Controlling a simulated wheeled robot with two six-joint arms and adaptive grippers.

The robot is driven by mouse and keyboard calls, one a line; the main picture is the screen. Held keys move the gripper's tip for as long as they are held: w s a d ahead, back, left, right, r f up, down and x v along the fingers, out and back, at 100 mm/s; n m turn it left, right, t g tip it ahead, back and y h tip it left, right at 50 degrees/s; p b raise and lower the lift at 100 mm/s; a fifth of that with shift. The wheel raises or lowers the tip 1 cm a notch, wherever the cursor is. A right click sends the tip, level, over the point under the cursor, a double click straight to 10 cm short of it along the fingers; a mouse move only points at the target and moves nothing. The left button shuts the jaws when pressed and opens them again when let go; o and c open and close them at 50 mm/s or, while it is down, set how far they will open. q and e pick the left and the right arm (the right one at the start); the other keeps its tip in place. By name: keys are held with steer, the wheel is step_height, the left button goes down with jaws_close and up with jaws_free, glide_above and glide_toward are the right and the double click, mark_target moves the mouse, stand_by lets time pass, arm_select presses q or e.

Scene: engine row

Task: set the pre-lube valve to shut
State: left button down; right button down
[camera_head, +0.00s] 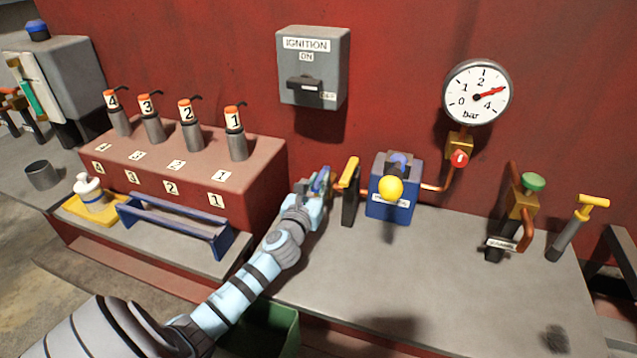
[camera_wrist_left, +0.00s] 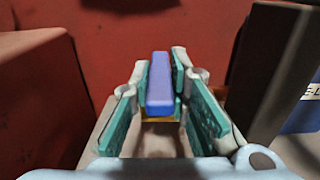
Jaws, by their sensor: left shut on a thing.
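My left gripper (camera_head: 322,183) reaches over the bench between the red block and a dark post. In the left wrist view, its fingers (camera_wrist_left: 160,92) are shut on a blue handle (camera_wrist_left: 160,82). The handle runs lengthwise between the green pads, with a yellowish part under it. It appears to belong to a valve, but the gripper hides most of its body in the head view. I can read no pre-lube label, and whether the valve is open or shut cannot be told. My right gripper is not in view.
Close on the right stand a yellow-topped dark post (camera_head: 350,195) and a blue box (camera_head: 390,210) with a yellow ball. The red block (camera_head: 262,178) is close on the left. A pressure gauge (camera_head: 477,93) and ignition box (camera_head: 312,70) are on the wall. The bench front is clear.

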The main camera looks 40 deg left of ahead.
arm_select(q)
steer(key=shift+s+a+r+m+h+p, duration=0.15)
steer(key=shift+a+m+h+p, duration=0.1)
steer(key=shift+m+h+p, duration=0.25)
steer(key=m+h, duration=0.1)
steer(key=a+m+h+b, duration=0.1)
steer(key=h, duration=0.1)
steer(key=m+t+h, duration=0.1)
steer(key=h, duration=0.1)
steer(key=shift+a+f+b, duration=0.3)
steer(key=shift+a, duration=0.1)
steer(key=shift+r+h, duration=0.1)
steer(key=shift+h, duration=0.3)
steer(key=shift+r+m, duration=0.1)
steer(key=shift+m, duration=0.2)
steer(key=c, duration=1.5)
jaws_free()
